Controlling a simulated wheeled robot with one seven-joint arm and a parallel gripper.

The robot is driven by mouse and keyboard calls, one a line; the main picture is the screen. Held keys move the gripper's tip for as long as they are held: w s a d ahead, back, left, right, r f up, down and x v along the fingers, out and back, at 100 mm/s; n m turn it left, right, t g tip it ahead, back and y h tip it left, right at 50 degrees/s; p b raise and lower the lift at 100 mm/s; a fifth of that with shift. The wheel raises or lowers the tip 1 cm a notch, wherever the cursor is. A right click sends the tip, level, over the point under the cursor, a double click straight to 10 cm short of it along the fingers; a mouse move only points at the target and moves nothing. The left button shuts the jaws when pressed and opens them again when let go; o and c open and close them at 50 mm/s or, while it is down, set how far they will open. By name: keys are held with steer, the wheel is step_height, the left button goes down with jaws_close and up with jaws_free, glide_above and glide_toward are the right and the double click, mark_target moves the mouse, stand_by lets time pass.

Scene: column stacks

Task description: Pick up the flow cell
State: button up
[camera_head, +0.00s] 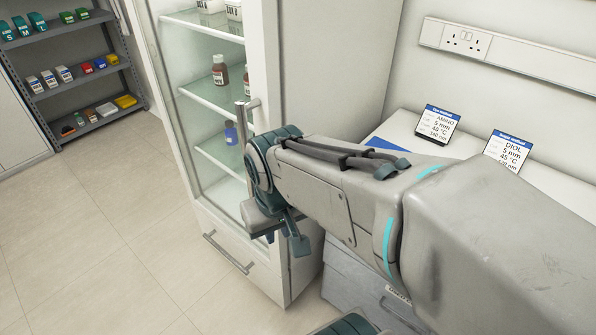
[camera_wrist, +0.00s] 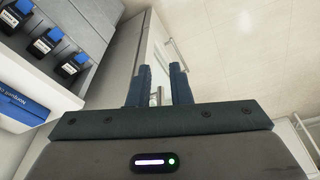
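I cannot make out a flow cell for certain in either view. In the wrist view, several small dark blocks with white labels (camera_wrist: 72,67) sit in a row on a grey and white unit at the upper left. They are too small to name. My gripper (camera_wrist: 163,68) shows in the wrist view with its two dark blue fingers apart and nothing held between them. The labelled blocks lie to the left of the fingers, clear of them. In the head view my arm crosses the picture, and the fingertips cannot be clearly made out.
A glass-fronted cabinet (camera_head: 265,70) with bottles stands just beyond my arm. Two label cards, AMINO (camera_head: 437,124) and DIOL (camera_head: 507,150), stand on the white bench by the wall. A shelf rack (camera_head: 75,85) is at the far left. The floor (camera_head: 90,240) at left is clear.

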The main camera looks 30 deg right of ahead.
steer(key=w+d+f+m+g+h+b, duration=0.1)
steer(key=w+d+f+g+h+b, duration=0.2)
steer(key=d+f+b, duration=0.4)
steer(key=d+f+m+g+h+b, duration=0.1)
steer(key=d+f+g+h+b, duration=0.25)
steer(key=f, duration=0.65)
steer(key=w+d+f+t+h+b, duration=0.2)
steer(key=w+d+f+h+b, duration=0.1)
steer(key=w+f+h+b, duration=0.85)
steer(key=shift+n+g+y, duration=0.25)
steer(key=shift+n+y, duration=0.05)
steer(key=shift+n, duration=0.1)
steer(key=d, duration=0.4)
steer(key=s+d+b, duration=0.1)
steer(key=d, duration=0.4)
steer(key=d+b, duration=0.1)
steer(key=d, duration=0.3)
steer(key=shift+s+d+r, duration=0.1)
steer(key=shift+s+d, duration=0.05)
jaws_close()
